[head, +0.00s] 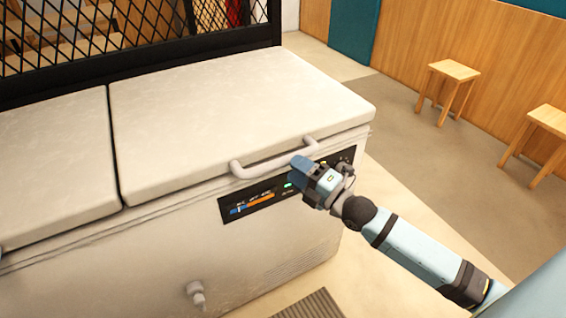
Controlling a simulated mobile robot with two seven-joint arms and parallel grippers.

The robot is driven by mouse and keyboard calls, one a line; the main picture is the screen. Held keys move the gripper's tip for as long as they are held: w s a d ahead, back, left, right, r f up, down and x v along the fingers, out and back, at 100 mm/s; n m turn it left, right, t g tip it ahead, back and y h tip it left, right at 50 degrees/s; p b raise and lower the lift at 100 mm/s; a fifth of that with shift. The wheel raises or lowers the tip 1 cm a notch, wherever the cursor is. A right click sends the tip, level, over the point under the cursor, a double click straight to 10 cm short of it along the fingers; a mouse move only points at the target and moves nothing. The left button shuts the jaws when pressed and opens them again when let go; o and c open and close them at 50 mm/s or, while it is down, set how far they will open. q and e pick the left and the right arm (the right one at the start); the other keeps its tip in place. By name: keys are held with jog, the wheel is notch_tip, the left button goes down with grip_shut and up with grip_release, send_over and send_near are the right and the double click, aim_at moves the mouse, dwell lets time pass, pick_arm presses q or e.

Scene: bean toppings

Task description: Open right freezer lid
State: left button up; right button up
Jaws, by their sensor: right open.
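A white chest freezer (130,255) has two flat lids side by side, both lying closed. The right freezer lid (230,105) has a pale bar handle (262,164) along its front edge. My right gripper (299,164) is open at the right end of this handle. Whether its fingers touch the handle or surround it cannot be told from here. The left freezer lid (50,165) lies beside the right one, across a dark seam.
A dark control panel (255,200) is on the freezer front below the handle, and a drain tap (196,294) sticks out lower down. A black mesh frame (150,60) stands along the freezer's back. Two wooden stools (452,72) stand on open floor at right.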

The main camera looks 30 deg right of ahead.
aim_at(283, 158)
jog(key=shift+x, duration=2.3)
jog(key=shift+r, duration=0.1)
grip_shut()
